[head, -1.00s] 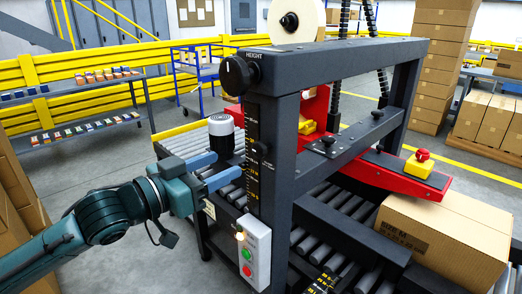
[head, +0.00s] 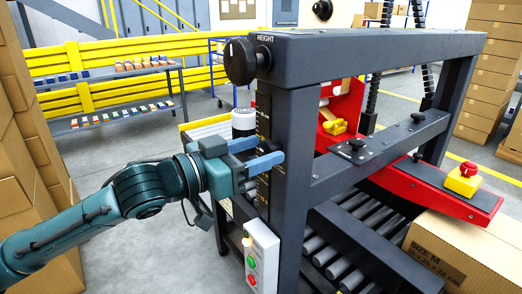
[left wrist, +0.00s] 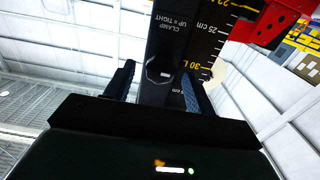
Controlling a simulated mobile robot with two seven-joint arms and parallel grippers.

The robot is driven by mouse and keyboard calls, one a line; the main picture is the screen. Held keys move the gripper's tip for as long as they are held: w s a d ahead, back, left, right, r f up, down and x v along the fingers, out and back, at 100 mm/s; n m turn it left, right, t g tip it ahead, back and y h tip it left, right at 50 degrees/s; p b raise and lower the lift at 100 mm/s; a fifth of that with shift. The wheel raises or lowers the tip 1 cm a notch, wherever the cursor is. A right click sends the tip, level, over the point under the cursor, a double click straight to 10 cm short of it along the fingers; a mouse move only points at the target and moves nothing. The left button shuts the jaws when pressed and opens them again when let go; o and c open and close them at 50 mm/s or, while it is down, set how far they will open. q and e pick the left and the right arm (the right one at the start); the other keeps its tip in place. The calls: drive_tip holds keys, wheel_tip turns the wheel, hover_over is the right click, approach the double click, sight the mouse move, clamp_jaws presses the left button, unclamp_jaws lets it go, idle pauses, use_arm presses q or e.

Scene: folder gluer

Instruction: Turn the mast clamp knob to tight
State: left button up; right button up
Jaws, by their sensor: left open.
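The mast clamp knob (left wrist: 159,69) is a small dark round knob with a pale mark, on the black mast (left wrist: 178,38). The label beside it reads CLAMP, UP = TIGHT, and appears upside down in the left wrist view. In the head view the knob (head: 269,146) is partly hidden by my fingers. My left gripper (head: 264,151) is open at the mast, with its blue fingers on either side of the knob. In the left wrist view, the open fingers (left wrist: 159,88) flank the knob with visible gaps; contact cannot be told. My right gripper is not in view.
The larger black HEIGHT knob (head: 240,62) sits above my gripper. A control box (head: 261,256) with green and red buttons is below it. A black-and-white cylinder (head: 243,122) stands behind the fingers. A red arm (head: 430,190) and a carton (head: 465,255) are at right.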

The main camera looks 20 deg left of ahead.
use_arm(q)
drive_tip(key=c, duration=1)
drive_tip(key=shift+o, duration=0.2)
